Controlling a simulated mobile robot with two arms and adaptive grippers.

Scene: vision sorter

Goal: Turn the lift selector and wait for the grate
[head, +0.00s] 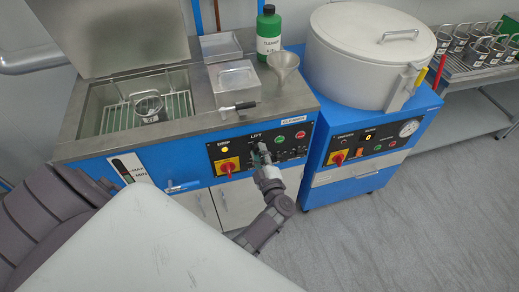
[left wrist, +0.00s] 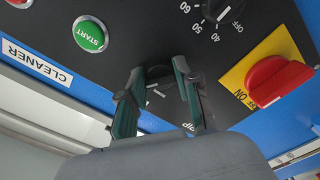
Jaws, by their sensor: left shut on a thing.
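The cleaner's black control panel (head: 287,141) bears the label LIFT. My left gripper (head: 261,157) is at this panel, just under the label. In the left wrist view its two green-lined fingers (left wrist: 155,88) are shut on a small black knob, the lift selector (left wrist: 159,72), which is partly hidden between them. White marks show on the panel around it. The grate (head: 119,113), made of pale wire, is in the open tank at the left, with a metal cup (head: 150,110) on it. My right gripper is not in view.
Beside the selector are a red switch on a yellow plate (head: 227,167), a green START button (left wrist: 90,36) and a dial (left wrist: 215,14). A funnel (head: 284,62) and a green bottle (head: 268,33) stand on the cleaner top. A lidded round vessel (head: 365,60) stands right.

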